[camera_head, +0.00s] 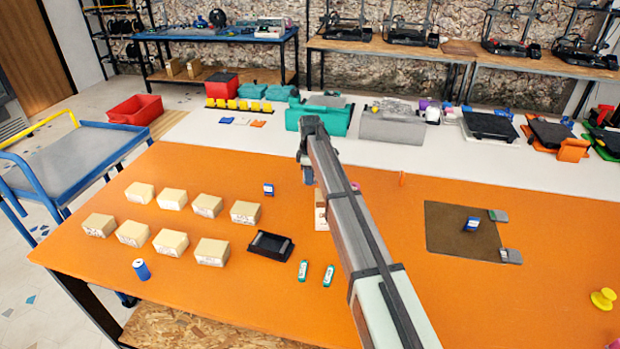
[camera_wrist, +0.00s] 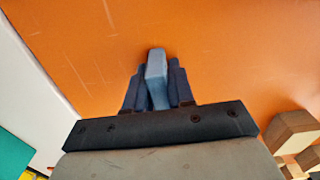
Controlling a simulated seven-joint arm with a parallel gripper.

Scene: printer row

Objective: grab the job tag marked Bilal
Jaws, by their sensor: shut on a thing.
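My gripper (camera_wrist: 156,72) is shut on a small blue-grey piece (camera_wrist: 156,63), held between its two dark fingers in the wrist view. No name shows on this piece. In the head view my gripper (camera_head: 306,176) hangs above the orange table, and the held piece cannot be made out there. A small blue tag (camera_head: 268,190) with a white patch is on the table left of my gripper. Another blue tag (camera_head: 472,224) is on the brown mat. Two green tags (camera_head: 303,270) (camera_head: 328,275) lie nearer the front. Their writing is too small to read.
Several cream boxes (camera_head: 131,234) stand on the left of the orange table (camera_head: 400,210), with a blue can (camera_head: 141,270) in front. A black tray (camera_head: 270,246) lies near the green tags. The brown mat (camera_head: 450,238) is at right. Printers (camera_head: 490,125) stand behind.

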